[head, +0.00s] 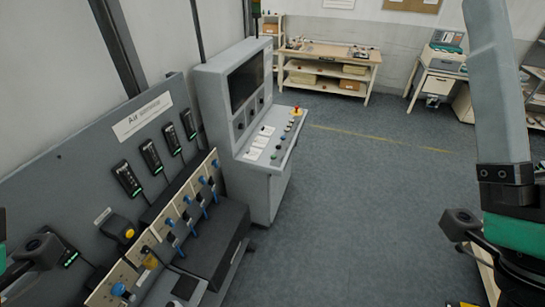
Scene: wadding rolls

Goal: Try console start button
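The grey console (240,115) stands left of centre, with a dark screen (246,80) on its upright face. Its sloping panel holds white labels and a row of small buttons (288,128) along the right edge. A red mushroom knob (297,111) sits at the panel's far end. Which button is the start button is too small to read. My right arm comes down at the right, and a dark part of its gripper end (462,222) shows well apart from the console. A dark part of my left gripper end (38,250) shows at the lower left. No fingertips are clear on either.
A grey board (75,160) with several black handsets and a socket bench with blue plugs (187,215) stands left of the console. A wooden workbench (330,55) is at the back, and a desk with a machine (440,60) at the back right. The floor right of the console is clear.

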